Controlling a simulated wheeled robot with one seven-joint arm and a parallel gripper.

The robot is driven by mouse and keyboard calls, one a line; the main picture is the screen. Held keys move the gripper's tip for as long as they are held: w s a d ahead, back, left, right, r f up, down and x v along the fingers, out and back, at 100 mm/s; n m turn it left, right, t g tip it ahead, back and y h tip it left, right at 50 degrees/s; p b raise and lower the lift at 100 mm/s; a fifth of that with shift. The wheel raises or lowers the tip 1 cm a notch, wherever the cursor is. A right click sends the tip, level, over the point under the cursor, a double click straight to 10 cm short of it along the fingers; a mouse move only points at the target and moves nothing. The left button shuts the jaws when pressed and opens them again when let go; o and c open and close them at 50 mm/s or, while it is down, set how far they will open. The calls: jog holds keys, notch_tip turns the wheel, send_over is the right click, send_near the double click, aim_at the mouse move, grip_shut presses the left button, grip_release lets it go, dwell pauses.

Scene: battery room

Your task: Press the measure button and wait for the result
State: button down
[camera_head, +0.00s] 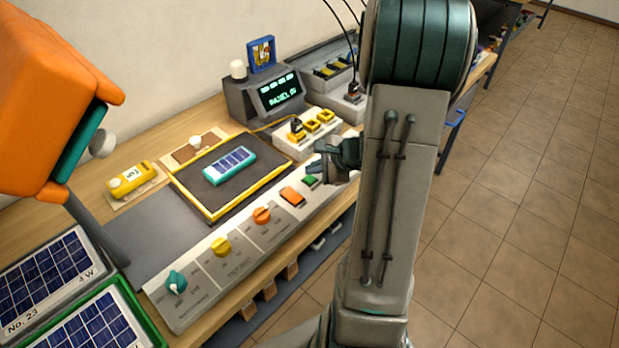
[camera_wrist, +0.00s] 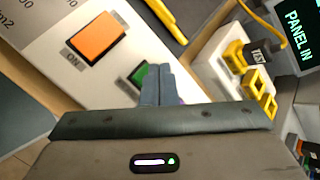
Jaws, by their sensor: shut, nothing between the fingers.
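The green button (camera_head: 311,181) sits at the right end of the light grey control strip, right of the orange ON switch (camera_head: 293,196). In the wrist view the green button (camera_wrist: 140,75) is partly hidden behind my gripper (camera_wrist: 158,70); whether they touch I cannot tell. My gripper (camera_head: 322,165) is shut and empty, its fingertips at the button. The meter's display (camera_head: 278,92) glows with green text; in the wrist view the display (camera_wrist: 299,30) reads "PANEL IN". A small blue solar panel (camera_head: 230,165) with a teal frame lies on the dark, yellow-edged plate (camera_head: 208,213).
Yellow (camera_head: 221,246), orange (camera_head: 262,215) and teal (camera_head: 176,282) knobs line the strip. A white socket block (camera_head: 283,144) with a TEST plug stands behind the button. An orange lamp head (camera_head: 50,100) hangs at left. Larger panels (camera_head: 45,280) lie at front left.

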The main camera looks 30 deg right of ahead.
aim_at(313, 180)
jog(key=shift+f, duration=0.15)
jog(key=shift+f+b, duration=0.3)
jog(key=shift+b, duration=0.4)
jog(key=shift+f+b, duration=0.4)
jog(key=shift+b, duration=0.1)
dwell(0.3)
jog(key=shift+r, duration=0.1)
jog(key=shift+r+p, duration=0.45)
jog(key=shift+r, duration=0.25)
jog(key=shift+r+p, duration=1.8)
jog(key=shift+r, duration=0.8)
